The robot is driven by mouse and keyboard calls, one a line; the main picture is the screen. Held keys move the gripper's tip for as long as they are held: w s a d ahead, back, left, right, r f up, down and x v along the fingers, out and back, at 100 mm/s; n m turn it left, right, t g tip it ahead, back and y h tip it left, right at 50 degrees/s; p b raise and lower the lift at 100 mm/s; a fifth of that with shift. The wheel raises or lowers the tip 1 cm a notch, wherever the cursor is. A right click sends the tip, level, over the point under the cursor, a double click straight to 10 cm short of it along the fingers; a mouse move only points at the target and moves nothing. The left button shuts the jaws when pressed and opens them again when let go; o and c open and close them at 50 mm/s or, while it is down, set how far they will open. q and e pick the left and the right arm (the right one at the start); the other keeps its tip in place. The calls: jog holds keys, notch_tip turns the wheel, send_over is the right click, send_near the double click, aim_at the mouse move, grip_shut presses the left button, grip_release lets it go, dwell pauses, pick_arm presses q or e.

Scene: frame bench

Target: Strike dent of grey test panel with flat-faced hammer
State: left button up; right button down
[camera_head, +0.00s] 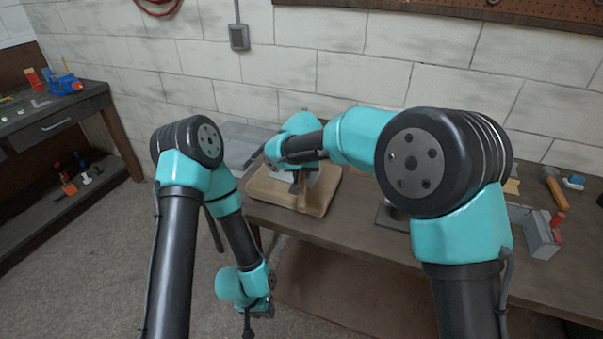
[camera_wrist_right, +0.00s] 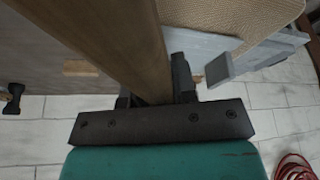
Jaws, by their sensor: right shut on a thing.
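My right gripper (camera_head: 299,186) points down over the tan pad (camera_head: 322,197) at the bench's left end. In the right wrist view it is shut on a brown wooden handle (camera_wrist_right: 112,42), which I take for the hammer's. The hammer's head cannot be made out clearly. The grey test panel (camera_head: 316,179) lies on the pad, partly hidden by my right wrist; in the right wrist view a light grey part of it (camera_wrist_right: 205,44) shows beside the handle. The dent cannot be seen. My left gripper (camera_head: 249,325) hangs low in front of the bench; its jaws are too small to read.
A side bench (camera_head: 60,120) with tools is at far left. The floor between is clear.

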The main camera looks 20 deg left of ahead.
notch_tip(320, 180, up, 6)
jog(key=shift+f, duration=0.15)
